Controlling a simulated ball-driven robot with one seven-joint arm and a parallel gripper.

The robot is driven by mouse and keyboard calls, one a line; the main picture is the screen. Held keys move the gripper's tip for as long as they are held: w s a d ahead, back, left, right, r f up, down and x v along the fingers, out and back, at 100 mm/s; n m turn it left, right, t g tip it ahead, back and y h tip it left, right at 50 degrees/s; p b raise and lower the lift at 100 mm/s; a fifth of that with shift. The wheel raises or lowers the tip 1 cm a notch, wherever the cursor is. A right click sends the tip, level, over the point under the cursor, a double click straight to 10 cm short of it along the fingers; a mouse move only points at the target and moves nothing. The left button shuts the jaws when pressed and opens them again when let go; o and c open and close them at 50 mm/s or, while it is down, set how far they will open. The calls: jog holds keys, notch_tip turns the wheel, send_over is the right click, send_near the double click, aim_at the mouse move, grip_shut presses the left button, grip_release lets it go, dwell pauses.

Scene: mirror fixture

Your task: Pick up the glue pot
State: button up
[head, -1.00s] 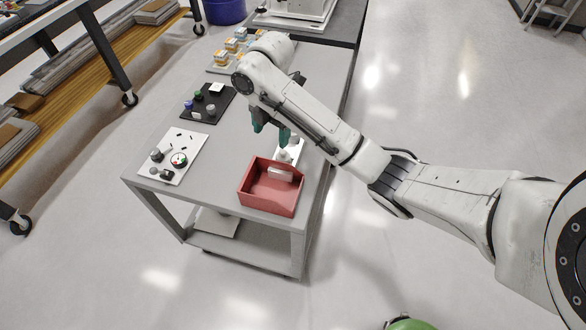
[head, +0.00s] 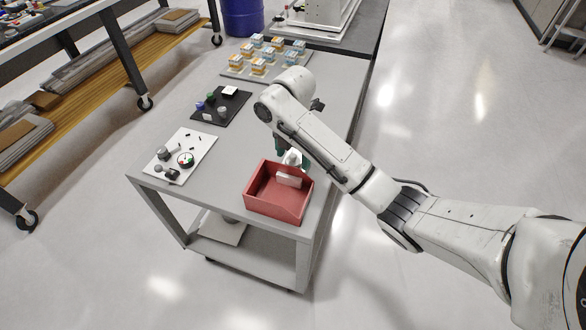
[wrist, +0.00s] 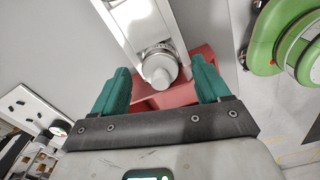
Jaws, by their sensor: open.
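A pale grey-white pot with a ribbed round top, seemingly the glue pot (wrist: 160,68), stands at the end of a narrow white plate (wrist: 128,22) in the wrist view. My gripper (wrist: 159,76) is open, with its green fingers on either side of the pot and a gap to each. Whether the fingertips are down at the pot's height I cannot tell. In the head view the glue pot (head: 292,158) shows small, just behind the red bin, with my gripper (head: 291,156) around it. The bin wall and my arm hide part of both.
The red bin (head: 262,203) is close in front of the gripper and holds a white block (head: 289,180). A white board with knobs (head: 202,150) and a black mat with small items (head: 236,110) lie to the left. Several small boxes (head: 259,68) stand at the back.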

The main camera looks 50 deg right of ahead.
jog(key=shift+f, duration=0.9)
jog(key=c, duration=1.4)
jog(key=shift+r, duration=0.1)
